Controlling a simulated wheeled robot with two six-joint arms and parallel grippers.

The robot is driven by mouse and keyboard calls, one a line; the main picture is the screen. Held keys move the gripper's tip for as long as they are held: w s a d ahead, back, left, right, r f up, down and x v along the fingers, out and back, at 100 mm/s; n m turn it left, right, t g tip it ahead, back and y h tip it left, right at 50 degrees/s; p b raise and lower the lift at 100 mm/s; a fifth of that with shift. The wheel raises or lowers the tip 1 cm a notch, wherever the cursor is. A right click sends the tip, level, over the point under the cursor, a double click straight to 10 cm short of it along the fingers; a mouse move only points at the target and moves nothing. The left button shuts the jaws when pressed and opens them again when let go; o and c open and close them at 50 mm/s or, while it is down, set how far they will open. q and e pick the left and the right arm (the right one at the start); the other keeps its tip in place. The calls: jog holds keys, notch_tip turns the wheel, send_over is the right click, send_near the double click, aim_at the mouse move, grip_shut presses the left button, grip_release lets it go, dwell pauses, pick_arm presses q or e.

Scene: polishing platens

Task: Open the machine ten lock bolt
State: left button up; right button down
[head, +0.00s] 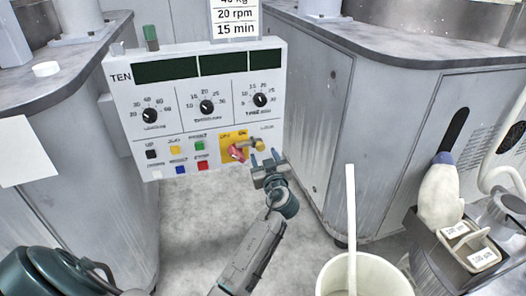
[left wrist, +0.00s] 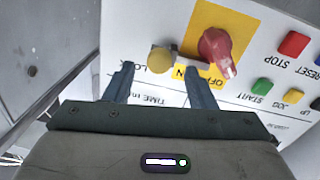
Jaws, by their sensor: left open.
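The machine ten control panel (head: 222,115) is pale grey and marked TEN. At its lower right, a red rotary handle (head: 237,153) sits on a yellow plate marked OFF and ON. The lock bolt's yellow knob (head: 260,146) is at the right end of a short bar reaching toward the red handle. My left gripper (head: 266,160) is open and empty just in front of the knob. In the left wrist view, the knob (left wrist: 160,60) lies between and beyond the open fingers (left wrist: 160,85), with the red handle (left wrist: 216,50) to its right. I cannot tell whether the fingers touch anything.
Coloured push buttons (head: 199,146) sit left of the handle, below three dials (head: 206,107). A white bucket (head: 365,275) with a stick stands at the lower right. Grey machine cabinets (head: 320,110) flank the panel. A caddy (head: 440,245) with weights is at the right.

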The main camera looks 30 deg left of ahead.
aim_at(261, 149)
pick_arm(q)
jog(key=shift+x, duration=1.75)
grip_shut()
